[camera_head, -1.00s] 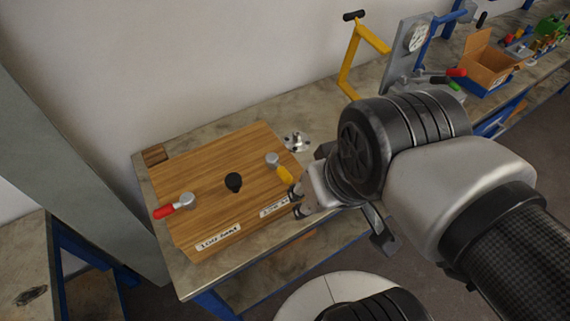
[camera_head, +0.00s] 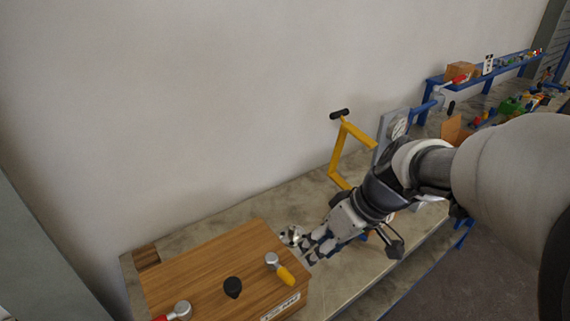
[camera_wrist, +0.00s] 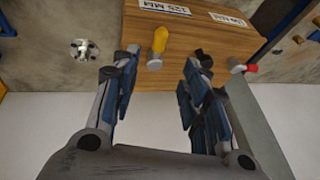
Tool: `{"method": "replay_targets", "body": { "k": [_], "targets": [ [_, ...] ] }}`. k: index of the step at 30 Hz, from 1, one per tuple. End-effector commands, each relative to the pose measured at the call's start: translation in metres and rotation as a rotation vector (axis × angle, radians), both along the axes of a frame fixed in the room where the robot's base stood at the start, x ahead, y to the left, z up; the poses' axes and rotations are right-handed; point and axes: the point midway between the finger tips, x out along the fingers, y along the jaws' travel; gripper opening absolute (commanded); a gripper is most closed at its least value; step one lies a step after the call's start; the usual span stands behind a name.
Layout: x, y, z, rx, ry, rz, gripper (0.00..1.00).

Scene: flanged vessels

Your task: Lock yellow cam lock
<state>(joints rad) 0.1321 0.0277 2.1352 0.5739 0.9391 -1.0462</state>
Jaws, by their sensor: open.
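The yellow cam lock (camera_head: 286,275) sits on the right part of a wooden box lid (camera_head: 205,265). Its yellow handle points down and right from a round metal hub, toward the box's labelled front. In the wrist view the yellow handle (camera_wrist: 160,40) lies between my fingers in the picture, beyond their tips, with the hub at its lower end. My gripper (camera_head: 310,250) is open and empty, to the right of the handle and apart from it. Its two spread fingers (camera_wrist: 160,65) also show in the wrist view.
A black knob (camera_head: 232,287) and a red-handled cam lock (camera_head: 178,311) are on the same lid. A small metal flanged part (camera_head: 292,236) lies on the bench close to my fingers. A yellow bent-handled frame (camera_head: 343,150) stands behind my arm. The wall is close behind.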

Motion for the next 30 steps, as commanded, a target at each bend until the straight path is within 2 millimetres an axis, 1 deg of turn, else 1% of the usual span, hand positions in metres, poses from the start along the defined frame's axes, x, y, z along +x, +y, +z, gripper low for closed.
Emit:
{"method": "replay_targets", "body": {
  "k": [1,3,12,15,18,21,30],
  "targets": [
    [0.001,0.006,-0.014,0.001,0.005,0.003,0.41],
    [0.003,0.012,-0.028,0.0,0.005,0.002,0.41],
    [0.014,0.039,-0.086,-0.001,0.004,0.002,0.41],
    [0.017,0.046,-0.1,-0.002,0.004,0.0,0.41],
    [0.02,0.051,-0.111,0.0,0.002,0.0,0.41],
    [0.021,0.054,-0.117,-0.001,0.002,0.001,0.41],
    [0.022,0.056,-0.12,-0.001,0.0,-0.001,0.41]
  ]
}}
